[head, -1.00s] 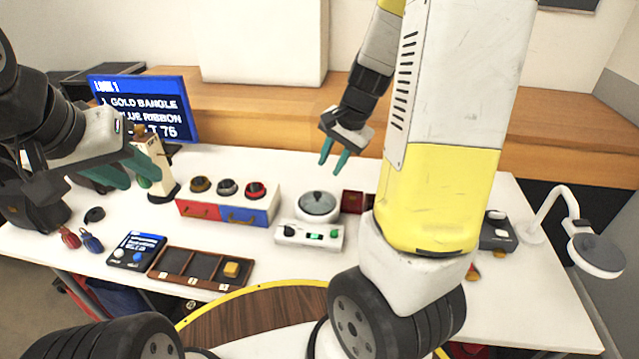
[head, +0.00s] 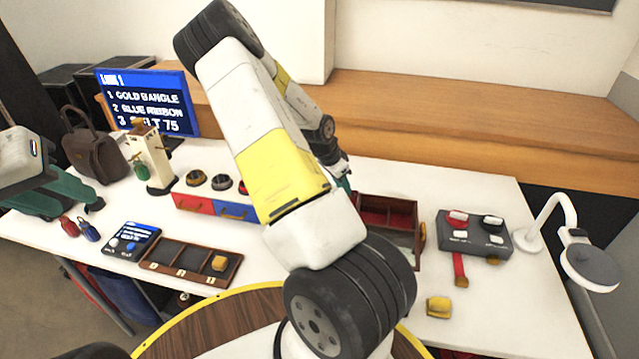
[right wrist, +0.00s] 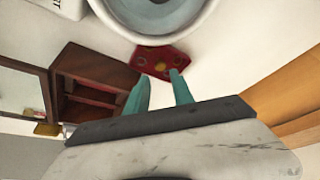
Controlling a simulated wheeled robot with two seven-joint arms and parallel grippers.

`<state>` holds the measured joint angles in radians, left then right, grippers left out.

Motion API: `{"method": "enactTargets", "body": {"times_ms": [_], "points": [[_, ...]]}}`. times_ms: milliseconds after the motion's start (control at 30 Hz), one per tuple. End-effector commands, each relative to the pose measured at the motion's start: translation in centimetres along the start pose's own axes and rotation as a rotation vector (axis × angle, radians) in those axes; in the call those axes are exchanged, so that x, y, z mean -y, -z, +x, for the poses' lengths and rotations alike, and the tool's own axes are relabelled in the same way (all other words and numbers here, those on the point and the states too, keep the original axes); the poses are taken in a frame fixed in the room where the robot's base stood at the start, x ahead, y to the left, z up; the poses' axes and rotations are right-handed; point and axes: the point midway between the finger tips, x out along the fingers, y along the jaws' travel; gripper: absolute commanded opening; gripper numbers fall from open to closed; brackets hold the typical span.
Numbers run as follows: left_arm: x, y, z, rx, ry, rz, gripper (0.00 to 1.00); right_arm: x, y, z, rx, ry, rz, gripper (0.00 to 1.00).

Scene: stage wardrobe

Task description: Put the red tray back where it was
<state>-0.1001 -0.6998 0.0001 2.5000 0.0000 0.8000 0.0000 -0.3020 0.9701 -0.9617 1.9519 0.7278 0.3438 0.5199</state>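The red tray (right wrist: 161,61), a small red piece with round spots and a yellowish patch, lies on the white surface in the right wrist view, below a white round dish. My right gripper (right wrist: 160,75) has its two teal fingers apart at the tray's near edge; I cannot tell if they touch it. In the head view my right arm hides the tray and most of that gripper. A brown box with a red compartmented inside (head: 388,212) stands open right of the arm; it also shows in the right wrist view (right wrist: 72,82). My left gripper (head: 62,196) is open and empty at the left.
A grey button box (head: 474,240), a red strip and a yellow block (head: 438,306) are at the right, near a white lamp (head: 588,262). A compartment tray (head: 190,262), drawer unit, screen (head: 150,103) and bag (head: 95,150) stand left.

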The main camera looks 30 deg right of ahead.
Motion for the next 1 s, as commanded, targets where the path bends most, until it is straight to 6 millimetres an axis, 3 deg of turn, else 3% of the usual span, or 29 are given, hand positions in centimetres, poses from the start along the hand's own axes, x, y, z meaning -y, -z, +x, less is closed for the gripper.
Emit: {"method": "enactTargets", "body": {"times_ms": [333,667,800,1000], "points": [[0.0,0.0,0.0,0.0,0.0,0.0,0.36,0.2,-0.4,4.8,0.003,-0.002,0.0,0.29],[0.0,0.0,0.0,0.0,0.0,0.0,0.36,0.3,-0.4,5.5,0.002,0.001,-0.001,0.29],[0.0,0.0,0.0,0.0,0.0,0.0,0.36,0.3,-0.4,5.4,0.002,0.0,-0.001,0.01],[0.0,0.0,0.0,0.0,0.0,0.0,0.36,0.3,-0.4,5.4,0.002,0.001,-0.001,0.0]]}}
